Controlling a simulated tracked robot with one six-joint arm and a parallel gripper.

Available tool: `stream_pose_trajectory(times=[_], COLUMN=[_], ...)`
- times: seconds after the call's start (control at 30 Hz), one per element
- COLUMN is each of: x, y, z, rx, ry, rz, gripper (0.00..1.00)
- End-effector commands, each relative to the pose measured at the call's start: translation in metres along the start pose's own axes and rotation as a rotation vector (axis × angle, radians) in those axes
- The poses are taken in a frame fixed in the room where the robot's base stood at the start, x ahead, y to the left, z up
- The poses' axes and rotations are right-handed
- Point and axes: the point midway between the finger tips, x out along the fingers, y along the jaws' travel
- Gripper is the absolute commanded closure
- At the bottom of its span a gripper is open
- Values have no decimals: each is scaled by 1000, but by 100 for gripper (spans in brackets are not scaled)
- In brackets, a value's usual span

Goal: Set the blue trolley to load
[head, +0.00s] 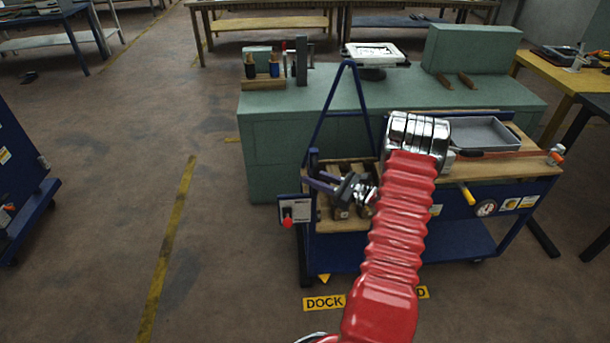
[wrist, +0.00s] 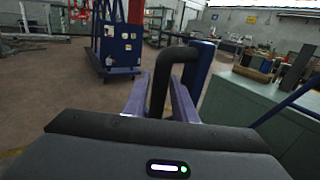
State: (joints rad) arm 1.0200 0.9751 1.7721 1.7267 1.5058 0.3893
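The blue trolley (head: 430,250) stands at the floor sign marked DOCK, with a wooden top and a blue A-shaped frame (head: 322,112) at its left end. My gripper (head: 322,182) is at that left end, above the panel (head: 294,210) with a red knob (head: 287,222). In the wrist view, a black bent handle (wrist: 159,85) runs from a blue post (wrist: 203,65) and down between my gripper's purple fingers (wrist: 163,82). The fingers lie close on both sides, apparently shut on it. A gauge (head: 486,208) and a yellow grip (head: 467,193) are on the trolley's front.
A green bench (head: 262,150) stands close behind the trolley. A grey tray (head: 480,133) lies on the trolley's top. A blue cabinet (head: 20,180) stands at far left. The floor between it and the trolley is clear, with a worn yellow line (head: 165,260).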

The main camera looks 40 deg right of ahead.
Motion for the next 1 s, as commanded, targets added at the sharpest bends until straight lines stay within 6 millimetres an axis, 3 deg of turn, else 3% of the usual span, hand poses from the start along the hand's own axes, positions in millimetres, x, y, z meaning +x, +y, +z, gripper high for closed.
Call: stream_pose_trajectory(times=[0.23, 0.6, 1.0], x=[28, 33, 32], y=[0, 0, 0], z=[0, 0, 0], rx=[-1, 0, 0], ry=[-1, 0, 0], rz=[1, 0, -1], gripper=[75, 75, 100])
